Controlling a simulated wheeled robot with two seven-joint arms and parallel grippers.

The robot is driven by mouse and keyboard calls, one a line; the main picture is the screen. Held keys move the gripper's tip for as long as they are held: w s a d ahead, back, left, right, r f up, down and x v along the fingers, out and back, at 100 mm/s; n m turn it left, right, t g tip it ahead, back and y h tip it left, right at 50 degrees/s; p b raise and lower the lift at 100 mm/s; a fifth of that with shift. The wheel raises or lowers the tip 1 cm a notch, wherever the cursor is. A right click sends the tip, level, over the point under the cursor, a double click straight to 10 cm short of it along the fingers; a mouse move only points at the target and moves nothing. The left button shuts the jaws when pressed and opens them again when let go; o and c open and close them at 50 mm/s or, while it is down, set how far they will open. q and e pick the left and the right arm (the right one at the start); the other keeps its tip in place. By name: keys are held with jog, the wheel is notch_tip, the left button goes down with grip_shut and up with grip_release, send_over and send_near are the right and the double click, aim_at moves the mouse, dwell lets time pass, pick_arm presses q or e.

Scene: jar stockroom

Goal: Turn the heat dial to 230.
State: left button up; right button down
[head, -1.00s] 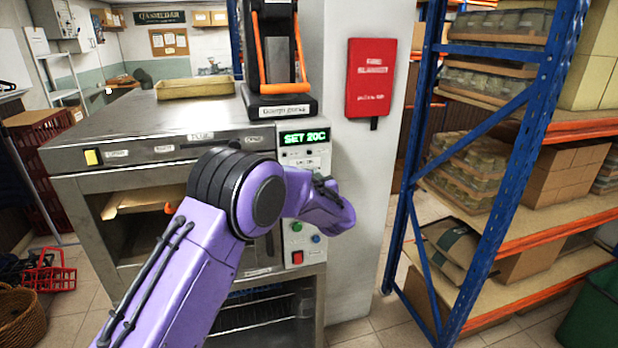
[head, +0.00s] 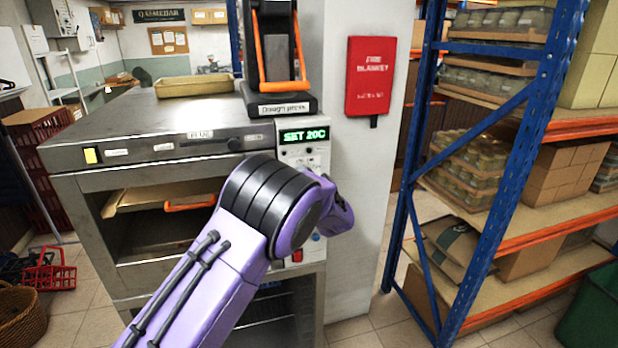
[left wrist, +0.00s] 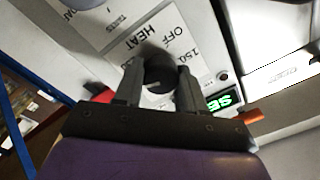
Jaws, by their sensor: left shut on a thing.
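The heat dial (left wrist: 158,70) is a dark round knob on the light control panel, beside the printed words HEAT and OFF and the number 150. My left gripper (left wrist: 159,78) is shut on it in the left wrist view, one finger on each side. A small light mark shows on the knob, but I cannot read its setting. In the head view, my purple left arm hides the dial and the gripper. The green display (head: 304,135) above reads SET 20C. My right gripper is in neither view.
The steel oven (head: 75,200) stands left of the panel, with an orange-handled tray (head: 150,197) in its opening. A dough press (head: 280,105) stands on top. A white pillar with a red fire blanket case (head: 370,75) and blue shelving (head: 520,100) are right.

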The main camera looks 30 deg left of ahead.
pick_arm(q)
jog(key=shift+f+m, duration=0.15)
jog(key=shift+m, duration=1.55)
jog(key=o, duration=1.1)
jog(key=shift+c, duration=0.2)
jog(key=shift+d, duration=0.1)
